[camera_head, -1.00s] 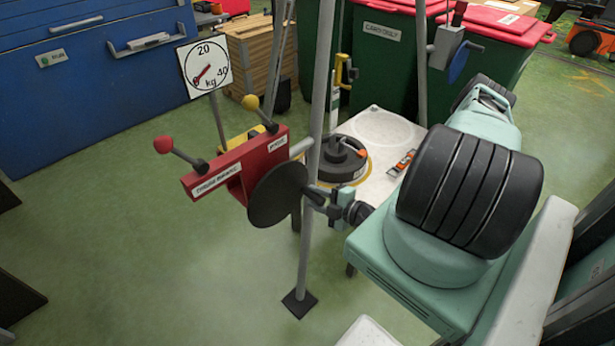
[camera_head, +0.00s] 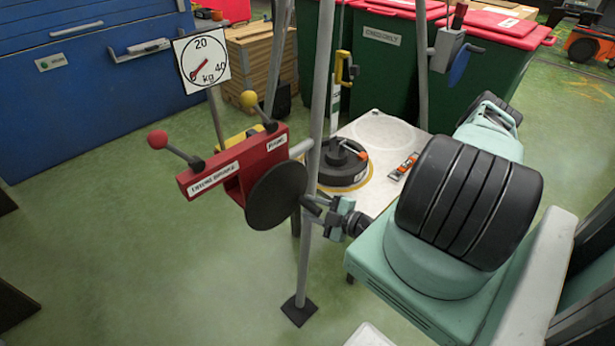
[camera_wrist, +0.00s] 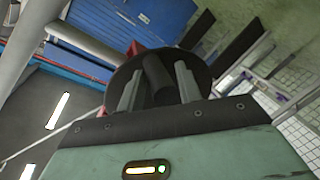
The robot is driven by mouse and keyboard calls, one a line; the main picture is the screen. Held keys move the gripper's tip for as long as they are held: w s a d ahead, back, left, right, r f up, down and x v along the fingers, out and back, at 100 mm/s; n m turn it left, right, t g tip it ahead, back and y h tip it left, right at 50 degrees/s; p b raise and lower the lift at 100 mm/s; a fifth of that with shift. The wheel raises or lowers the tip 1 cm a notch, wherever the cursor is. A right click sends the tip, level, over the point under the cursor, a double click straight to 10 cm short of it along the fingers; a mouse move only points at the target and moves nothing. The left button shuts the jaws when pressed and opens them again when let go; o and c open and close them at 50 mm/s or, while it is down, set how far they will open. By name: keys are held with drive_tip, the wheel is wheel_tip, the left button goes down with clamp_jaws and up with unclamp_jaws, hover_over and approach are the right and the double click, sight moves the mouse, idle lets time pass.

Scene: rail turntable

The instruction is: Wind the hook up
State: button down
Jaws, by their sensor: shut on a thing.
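The red winch box (camera_head: 215,177) is fixed to a grey pole, with a black crank disc (camera_head: 277,196) on its near side. My gripper (camera_head: 322,207) is shut on the disc's black crank handle (camera_wrist: 157,78), which shows between the two fingers in the wrist view. In the head view the fingers partly hide the handle. The yellow hook (camera_head: 343,72) hangs behind the pole, above the black round weight (camera_head: 341,165) on the white table. The hook looks apart from the weight.
Levers with a red knob (camera_head: 157,140) and a yellow knob (camera_head: 248,99) stick up from the winch. A kg dial (camera_head: 202,60) stands behind it. A second crank unit (camera_head: 449,50) is on the right pole. Green bins (camera_head: 385,60) stand behind; floor at left is clear.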

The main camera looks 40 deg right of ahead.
drive_tip(key=shift+s+a+f, duration=0.1)
drive_tip(key=shift+f, duration=0.15)
drive_tip(key=shift+a+f+m+b, duration=0.3)
drive_tip(key=shift+f+m+b, duration=0.1)
drive_tip(key=shift+b, duration=0.2)
drive_tip(key=shift+a+f+m+y+b, duration=0.3)
drive_tip(key=shift+a+f+m+b, duration=0.2)
drive_tip(key=shift+m+b, duration=0.3)
drive_tip(key=shift+a+m, duration=0.3)
drive_tip(key=shift+r, duration=0.1)
drive_tip(key=shift+a+f+m+t+b, duration=0.3)
drive_tip(key=shift+a+f+m+b, duration=0.15)
drive_tip(key=shift+b, duration=0.35)
drive_tip(key=shift+a+f+m+t+y+b, duration=0.15)
drive_tip(key=shift+a+m+t+y+b, duration=0.15)
drive_tip(key=shift+a+m+b, duration=0.55)
drive_tip(key=shift+m, duration=0.4)
